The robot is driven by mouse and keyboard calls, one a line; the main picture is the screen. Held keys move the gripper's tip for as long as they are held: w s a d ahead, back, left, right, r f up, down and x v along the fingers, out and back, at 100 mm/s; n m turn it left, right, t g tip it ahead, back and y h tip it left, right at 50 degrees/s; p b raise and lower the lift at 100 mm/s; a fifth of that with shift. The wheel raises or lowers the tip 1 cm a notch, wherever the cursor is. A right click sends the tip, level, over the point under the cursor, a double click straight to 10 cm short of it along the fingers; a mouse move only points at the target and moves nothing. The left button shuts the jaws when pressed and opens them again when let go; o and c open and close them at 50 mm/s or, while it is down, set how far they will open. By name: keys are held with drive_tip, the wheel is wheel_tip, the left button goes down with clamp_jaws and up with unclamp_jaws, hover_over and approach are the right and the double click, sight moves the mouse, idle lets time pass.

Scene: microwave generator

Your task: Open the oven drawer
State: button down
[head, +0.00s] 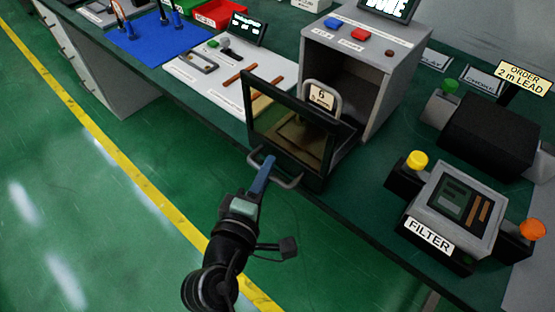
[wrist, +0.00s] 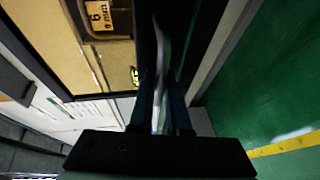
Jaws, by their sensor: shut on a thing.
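The oven (head: 345,55) is a grey box on the green bench, with a blue and a red button on top. Its black-framed glass front (head: 300,127) stands out from the box, and the space behind it shows from above. A grey bar handle (head: 290,184) runs along the lower part of that front. My gripper (head: 263,168) is shut on the handle from the front left. In the wrist view the handle (wrist: 160,65) passes between my two dark fingers (wrist: 161,110). A plate marked "6 mm" (head: 321,95) with a grey loop shows behind the glass.
A FILTER unit (head: 455,215) with yellow and orange knobs stands right of the oven. A white panel with tools (head: 225,70) and a blue mat (head: 155,40) lie to the left. The green floor (head: 90,200) in front is clear, with a yellow line.

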drive_tip(key=shift+s+a, duration=0.5)
drive_tip(key=shift+s, duration=0.15)
drive_tip(key=c, duration=1.2)
unclamp_jaws()
drive_tip(key=shift+o, duration=0.2)
drive_tip(key=shift+s, duration=0.1)
drive_tip(key=v, duration=1.2)
drive_tip(key=shift+s+b, duration=0.4)
drive_tip(key=shift+b, duration=0.05)
drive_tip(key=shift+a+r, duration=0.1)
